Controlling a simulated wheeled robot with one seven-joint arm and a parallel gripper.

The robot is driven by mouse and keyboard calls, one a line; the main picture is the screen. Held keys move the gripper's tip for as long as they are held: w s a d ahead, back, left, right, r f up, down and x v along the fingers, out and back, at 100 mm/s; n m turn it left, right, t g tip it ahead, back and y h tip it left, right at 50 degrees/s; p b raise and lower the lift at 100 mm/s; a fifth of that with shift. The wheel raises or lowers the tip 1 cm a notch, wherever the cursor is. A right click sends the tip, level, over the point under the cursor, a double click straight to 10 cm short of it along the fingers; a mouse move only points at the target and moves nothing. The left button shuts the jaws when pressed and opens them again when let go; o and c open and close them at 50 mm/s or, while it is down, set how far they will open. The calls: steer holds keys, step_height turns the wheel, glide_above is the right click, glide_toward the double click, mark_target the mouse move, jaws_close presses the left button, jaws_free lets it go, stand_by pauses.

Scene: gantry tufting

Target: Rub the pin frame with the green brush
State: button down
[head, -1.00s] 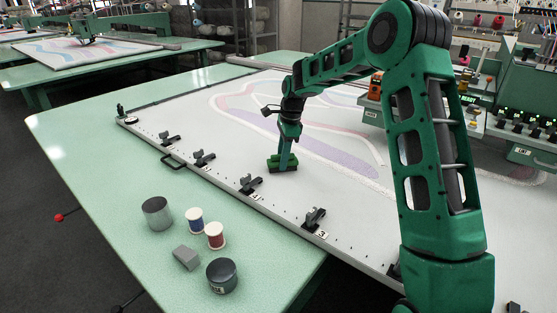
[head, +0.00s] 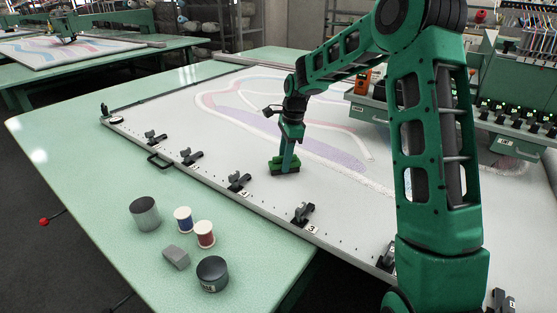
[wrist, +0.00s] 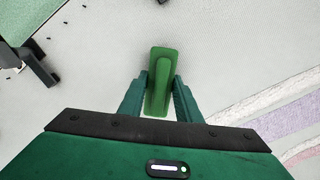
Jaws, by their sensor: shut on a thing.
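The pin frame is a large flat frame with pale cloth (head: 335,200), tilted across the green table, with small pins and black clamps along its near rim. My gripper (head: 287,156) points down over the cloth, inside the near rim. It is shut on the green brush (head: 284,170), whose base is at the cloth; I cannot tell if it touches. In the wrist view the brush (wrist: 161,66) sits between both fingers of my gripper (wrist: 160,90). It hides the cloth below it.
Black clamps (head: 239,181) stand along the near rim. On the table's near left are a grey can (head: 145,214), blue and red thread spools (head: 183,219), a grey block (head: 176,257) and a dark can (head: 212,274). Tufting heads (head: 505,125) stand at the right.

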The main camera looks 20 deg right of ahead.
steer(key=shift+s+d+f, duration=0.1)
steer(key=shift+s+d, duration=0.6)
steer(key=shift+s, duration=0.25)
steer(key=shift+s+d, duration=0.65)
steer(key=shift+s, duration=0.3)
steer(key=shift+s+d, duration=0.5)
steer(key=shift+s, duration=0.2)
steer(key=shift+s+d, duration=0.45)
steer(key=shift+s, duration=0.2)
steer(key=shift+s+d+f, duration=0.1)
steer(key=shift+s+d, duration=0.5)
steer(key=shift+s, duration=0.3)
steer(key=shift+s+d, duration=0.6)
steer(key=shift+s, duration=0.25)
steer(key=shift+s+d, duration=0.5)
steer(key=shift+s, duration=0.25)
steer(key=shift+s+d, duration=0.5)
steer(key=shift+s, duration=0.25)
steer(key=shift+w+d+r, duration=0.2)
steer(key=shift+w+d, duration=0.3)
steer(key=shift+d, duration=0.05)
steer(key=shift+w+a+f, duration=0.1)
steer(key=shift+w+a, duration=0.55)
steer(key=shift+w, duration=0.2)
steer(key=shift+w+a, duration=0.6)
steer(key=shift+w, duration=0.2)
steer(key=shift+w+a, duration=0.5)
steer(key=shift+w, duration=0.3)
steer(key=shift+w+a, duration=0.5)
steer(key=shift+w, duration=0.25)
